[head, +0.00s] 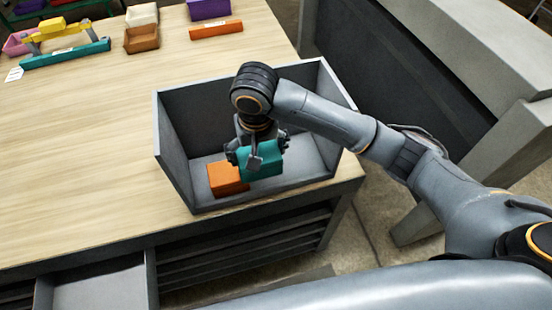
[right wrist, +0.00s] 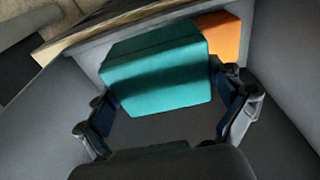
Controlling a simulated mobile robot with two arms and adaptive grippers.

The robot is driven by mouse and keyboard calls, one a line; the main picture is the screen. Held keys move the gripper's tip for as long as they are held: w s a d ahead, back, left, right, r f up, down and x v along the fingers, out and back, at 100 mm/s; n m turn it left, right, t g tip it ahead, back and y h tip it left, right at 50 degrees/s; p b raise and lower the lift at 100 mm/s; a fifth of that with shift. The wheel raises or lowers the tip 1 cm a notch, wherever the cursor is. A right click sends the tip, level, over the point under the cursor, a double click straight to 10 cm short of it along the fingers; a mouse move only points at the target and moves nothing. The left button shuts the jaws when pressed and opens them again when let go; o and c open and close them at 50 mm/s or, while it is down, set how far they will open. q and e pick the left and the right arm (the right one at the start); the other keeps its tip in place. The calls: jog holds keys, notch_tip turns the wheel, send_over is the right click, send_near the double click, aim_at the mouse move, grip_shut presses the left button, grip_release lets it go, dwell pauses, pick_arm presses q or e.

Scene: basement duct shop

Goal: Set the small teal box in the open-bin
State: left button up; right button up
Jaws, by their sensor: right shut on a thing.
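The small teal box (head: 262,164) is inside the grey open-bin (head: 174,135), held by my right gripper (head: 258,152). In the right wrist view the teal box (right wrist: 155,75) sits between the two fingers of the right gripper (right wrist: 168,98), which is shut on it. The box looks slightly tilted in the wrist view; whether it touches the bin floor I cannot tell. An orange box (head: 225,178) lies on the bin floor just left of the teal box, and it also shows in the wrist view (right wrist: 220,37). My left gripper is not in view.
The bin stands at the right front corner of the wooden table (head: 90,140). An open drawer (head: 100,288) juts out below. At the back are an orange bar (head: 216,30), a purple box (head: 208,9), a brown box (head: 141,39) and a long teal piece (head: 65,55). The middle tabletop is clear.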

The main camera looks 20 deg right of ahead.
jog(key=w+d+f, duration=0.2)
jog(key=d+f, duration=0.3)
jog(key=shift+w+p, duration=0.4)
jog(key=shift+w+d+f, duration=0.25)
jog(key=shift+d+f, duration=0.05)
jog(key=shift+f, duration=0.25)
jog(key=f, duration=0.1)
jog(key=f+p, duration=0.1)
jog(key=f, duration=0.1)
jog(key=shift+w+d, duration=0.1)
jog(key=shift+d, duration=0.2)
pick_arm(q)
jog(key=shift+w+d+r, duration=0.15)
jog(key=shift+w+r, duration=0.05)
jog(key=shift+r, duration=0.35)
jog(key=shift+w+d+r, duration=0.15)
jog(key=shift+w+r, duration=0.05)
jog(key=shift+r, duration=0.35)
pick_arm(e)
jog(key=shift+f, duration=0.4)
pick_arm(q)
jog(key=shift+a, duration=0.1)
pick_arm(e)
jog(key=shift+f, duration=0.1)
jog(key=o, duration=1.1)
